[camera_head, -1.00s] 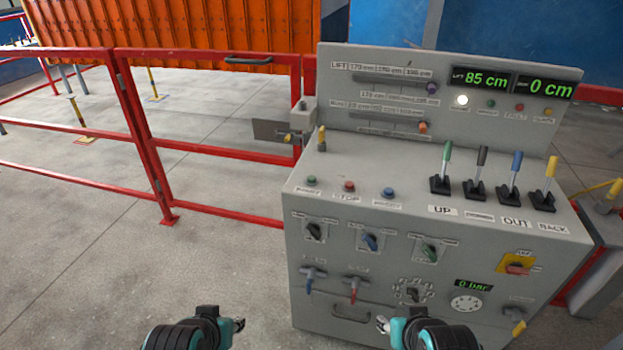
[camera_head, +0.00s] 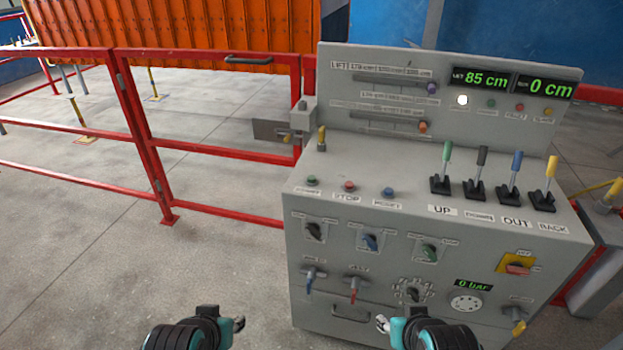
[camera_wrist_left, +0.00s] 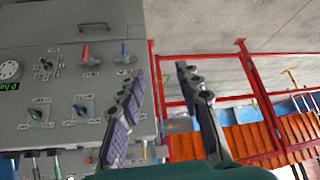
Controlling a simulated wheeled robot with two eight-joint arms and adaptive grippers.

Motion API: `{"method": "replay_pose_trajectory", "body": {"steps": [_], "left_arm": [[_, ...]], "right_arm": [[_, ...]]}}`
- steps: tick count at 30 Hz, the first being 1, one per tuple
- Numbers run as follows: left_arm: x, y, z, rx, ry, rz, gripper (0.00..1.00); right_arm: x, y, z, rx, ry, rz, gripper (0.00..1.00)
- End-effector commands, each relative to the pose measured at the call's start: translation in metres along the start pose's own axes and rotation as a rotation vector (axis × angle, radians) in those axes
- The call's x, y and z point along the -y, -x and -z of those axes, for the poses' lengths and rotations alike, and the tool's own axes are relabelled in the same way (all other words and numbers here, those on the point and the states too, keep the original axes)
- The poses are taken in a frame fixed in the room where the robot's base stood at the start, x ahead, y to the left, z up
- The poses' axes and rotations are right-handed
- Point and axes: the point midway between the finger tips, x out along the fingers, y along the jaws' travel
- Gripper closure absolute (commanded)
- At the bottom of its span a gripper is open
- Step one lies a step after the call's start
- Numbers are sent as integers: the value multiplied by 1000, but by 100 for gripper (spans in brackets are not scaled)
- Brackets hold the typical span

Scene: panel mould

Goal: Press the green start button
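The green button (camera_head: 312,180) is the leftmost of three buttons on the sloping top of the grey control panel (camera_head: 400,206), beside a red button (camera_head: 349,186) and a blue one (camera_head: 388,193). My left gripper (camera_head: 238,324) is low in the head view, in front of the panel and well apart from the button. In the left wrist view its two fingers (camera_wrist_left: 160,75) are spread, with nothing between them. My right gripper (camera_head: 382,324) is in front of the panel's lower part; its fingers are too hidden to tell their state.
Several levers (camera_head: 478,175) stand on the panel's right top. Knobs and small valve handles (camera_head: 353,289) stick out of its front, above a drawer-like handle (camera_head: 350,313). A red railing (camera_head: 225,154) runs left of the panel. Clear concrete floor (camera_head: 80,270) lies in front of it.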

Motion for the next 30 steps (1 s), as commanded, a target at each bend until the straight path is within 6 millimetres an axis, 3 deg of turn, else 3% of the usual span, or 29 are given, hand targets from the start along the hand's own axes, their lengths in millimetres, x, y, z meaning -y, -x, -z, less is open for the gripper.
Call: {"method": "replay_pose_trajectory", "body": {"steps": [2, 6, 30], "left_arm": [[0, 0, 0, 0, 0, 0, 66], [0, 0, 0, 0, 0, 0, 100], [0, 0, 0, 0, 0, 0, 100]], "right_arm": [[0, 0, 0, 0, 0, 0, 60], [0, 0, 0, 0, 0, 0, 60], [0, 0, 0, 0, 0, 0, 60]]}}
